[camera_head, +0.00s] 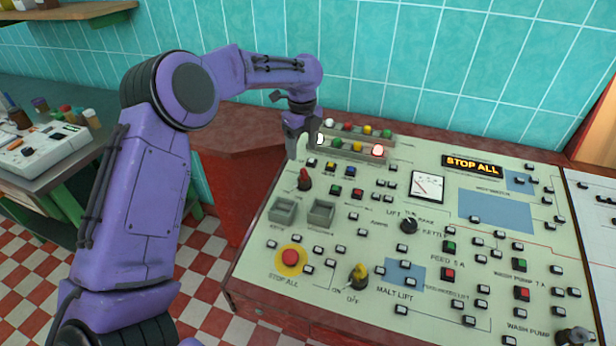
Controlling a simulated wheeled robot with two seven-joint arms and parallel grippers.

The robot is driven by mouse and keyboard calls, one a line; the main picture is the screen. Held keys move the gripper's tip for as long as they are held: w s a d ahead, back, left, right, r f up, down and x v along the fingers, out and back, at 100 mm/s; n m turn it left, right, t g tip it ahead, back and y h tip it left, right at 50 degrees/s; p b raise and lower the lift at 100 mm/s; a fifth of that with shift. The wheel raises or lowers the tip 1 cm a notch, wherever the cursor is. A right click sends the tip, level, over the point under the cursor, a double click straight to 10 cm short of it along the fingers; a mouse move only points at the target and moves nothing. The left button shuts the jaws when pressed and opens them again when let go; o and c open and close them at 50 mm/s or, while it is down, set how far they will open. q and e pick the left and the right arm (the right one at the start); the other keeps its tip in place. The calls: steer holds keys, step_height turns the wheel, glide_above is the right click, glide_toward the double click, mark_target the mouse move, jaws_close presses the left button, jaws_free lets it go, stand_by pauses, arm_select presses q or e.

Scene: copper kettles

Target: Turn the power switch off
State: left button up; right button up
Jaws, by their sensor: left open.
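A slanted cream control panel (330,243) fills the right half. A red-handled switch (304,181) stands at its upper left, its red tip up. I cannot read a label that tells which one is the power switch. My left gripper (301,150) is open and empty, pointing down above the panel's upper left edge, just above the red-handled switch and apart from it. My right gripper is not in view.
A red STOP ALL button (290,257) on a yellow ring sits at the panel's front left. A lamp row (355,145) stands near my left gripper, with a lit STOP ALL display (472,167) farther right. A side counter (75,150) holds jars and a white device.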

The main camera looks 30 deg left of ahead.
mark_target(303, 169)
arm_select(q)
step_height(303, 169, down, 10)
steer(key=shift+a+r+p, duration=0.1)
steer(key=shift+r+p, duration=0.15)
steer(key=shift+p, duration=0.65)
steer(key=shift+f, duration=0.4)
steer(key=c, duration=1.1)
steer(key=shift+o, duration=0.2)
